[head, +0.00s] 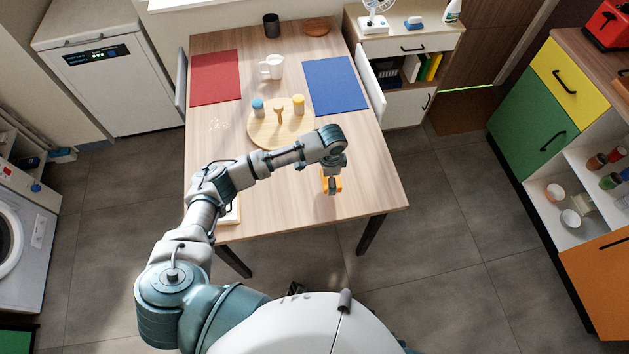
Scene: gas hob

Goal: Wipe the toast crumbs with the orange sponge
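The orange sponge (338,184) is at the right front part of the wooden table (365,190). My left gripper (332,188) points down right at the sponge, with orange showing on both sides of it. The gripper covers part of the sponge, and I cannot tell whether its fingers are closed on it or whether the sponge is lifted. The toast crumbs (218,125) are a small pale scatter on the left side of the table, below the red placemat. My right gripper is not in view.
A round wooden board (262,132) with a blue-topped shaker, a yellow-topped shaker and a wooden item lies mid-table, behind my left forearm. A white mug (273,67), red placemat (215,77) and blue placemat (335,85) are farther back. A pale flat object (232,213) lies front left, partly hidden.

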